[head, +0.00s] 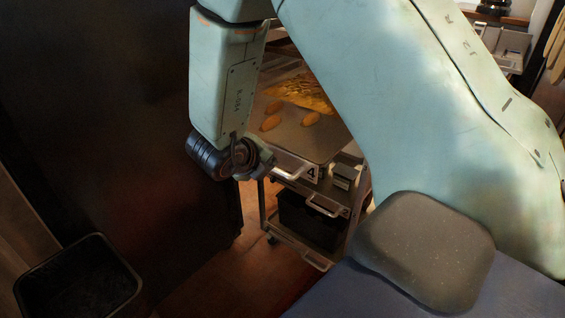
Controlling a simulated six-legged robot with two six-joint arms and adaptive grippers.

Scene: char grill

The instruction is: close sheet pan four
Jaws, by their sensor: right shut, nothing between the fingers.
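A metal sheet pan (292,139) sticks out of a cart in the middle of the head view. It holds a few brown oval pieces and a yellow heap of food behind them. Its front edge has a pale handle (296,175) and a small dark-on-white label that looks like a 4. My right gripper (267,165) is shut and empty at the pan's front left corner, close to the handle. I cannot tell if it touches. My right arm hides the pan's right and rear parts. My left gripper is out of view.
The metal cart (264,208) has lower shelves with handles and a black bin (309,222). A dark cabinet wall (100,120) fills the left. An empty black bin (80,280) stands at lower left. Brown floor (225,280) is clear between them.

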